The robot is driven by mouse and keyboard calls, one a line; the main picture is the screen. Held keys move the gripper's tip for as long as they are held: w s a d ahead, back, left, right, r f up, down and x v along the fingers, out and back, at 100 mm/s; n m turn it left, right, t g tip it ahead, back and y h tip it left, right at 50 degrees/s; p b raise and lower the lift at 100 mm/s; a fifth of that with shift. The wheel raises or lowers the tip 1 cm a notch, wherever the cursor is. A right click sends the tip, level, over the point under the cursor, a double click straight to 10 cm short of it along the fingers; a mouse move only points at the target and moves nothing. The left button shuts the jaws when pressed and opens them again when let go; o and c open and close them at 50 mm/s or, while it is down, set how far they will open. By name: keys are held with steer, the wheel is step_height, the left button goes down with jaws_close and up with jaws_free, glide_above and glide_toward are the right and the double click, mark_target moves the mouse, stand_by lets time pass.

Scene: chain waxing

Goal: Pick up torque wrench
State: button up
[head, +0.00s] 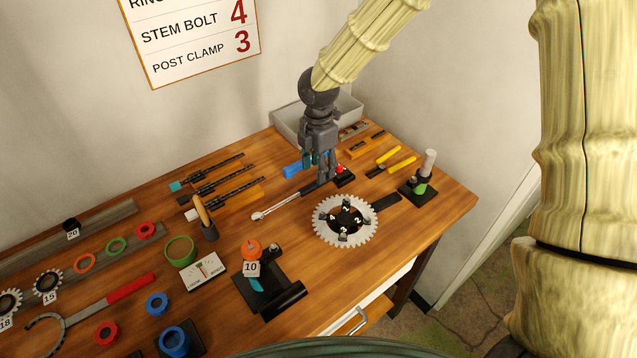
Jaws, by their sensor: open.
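The torque wrench (280,206) lies on the wooden workbench. Its silver shaft slants up to the right from a round head at the lower left, and its dark handle end sits by my gripper. My gripper (325,177) points down over that handle end, with its fingers apart. The fingers partly hide the handle, and I cannot tell whether they touch it. The wrench appears to rest flat on the bench.
A silver chainring (324,233) with numbered bolts lies just in front of my gripper. A blue object (293,170) and a red-topped black piece (343,173) are close by. A grey tray (348,112) stands behind.

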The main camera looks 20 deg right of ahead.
mark_target(303, 194)
steer(key=shift+a+f+p, duration=0.1)
steer(key=shift+f+p, duration=0.35)
steer(key=shift+f, duration=0.15)
steer(key=shift+f+p, duration=0.75)
steer(key=shift+f, duration=1.3)
jaws_close()
